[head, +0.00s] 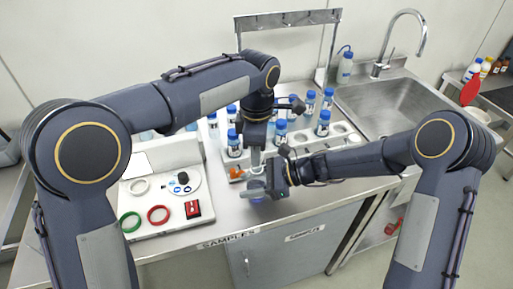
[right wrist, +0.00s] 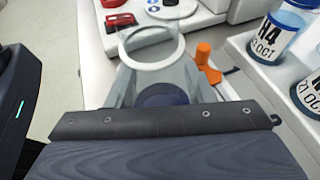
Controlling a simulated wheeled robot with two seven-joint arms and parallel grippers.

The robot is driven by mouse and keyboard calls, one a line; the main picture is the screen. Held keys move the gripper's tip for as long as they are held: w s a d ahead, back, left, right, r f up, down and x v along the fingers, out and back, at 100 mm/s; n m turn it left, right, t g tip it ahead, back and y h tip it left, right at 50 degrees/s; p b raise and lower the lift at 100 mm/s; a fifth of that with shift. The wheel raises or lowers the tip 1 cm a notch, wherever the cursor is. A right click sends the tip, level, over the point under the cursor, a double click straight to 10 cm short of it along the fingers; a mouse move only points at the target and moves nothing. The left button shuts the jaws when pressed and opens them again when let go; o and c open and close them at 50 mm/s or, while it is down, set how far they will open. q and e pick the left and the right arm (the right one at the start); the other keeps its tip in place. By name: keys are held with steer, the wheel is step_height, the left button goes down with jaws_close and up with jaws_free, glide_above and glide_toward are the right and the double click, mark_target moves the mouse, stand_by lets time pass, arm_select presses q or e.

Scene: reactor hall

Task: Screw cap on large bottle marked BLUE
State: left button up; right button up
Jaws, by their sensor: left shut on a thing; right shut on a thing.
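My right gripper (head: 262,189) is low over the counter's front edge. In the right wrist view its fingers close on a dark blue round thing (right wrist: 163,95), cap-like, mostly hidden. A clear ring-shaped rim (right wrist: 152,52) shows just beyond it; I cannot tell what it belongs to. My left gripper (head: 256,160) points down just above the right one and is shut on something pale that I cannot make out. Several blue-capped bottles (head: 322,124) stand upright in the rack behind. No label reading BLUE is legible.
The white rack (head: 300,143) and an orange item (head: 236,173) are close by the grippers. A sink (head: 395,100) is at right.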

arm_select(q)
steer(key=shift+f, duration=0.9)
steer(key=shift+f, duration=0.55)
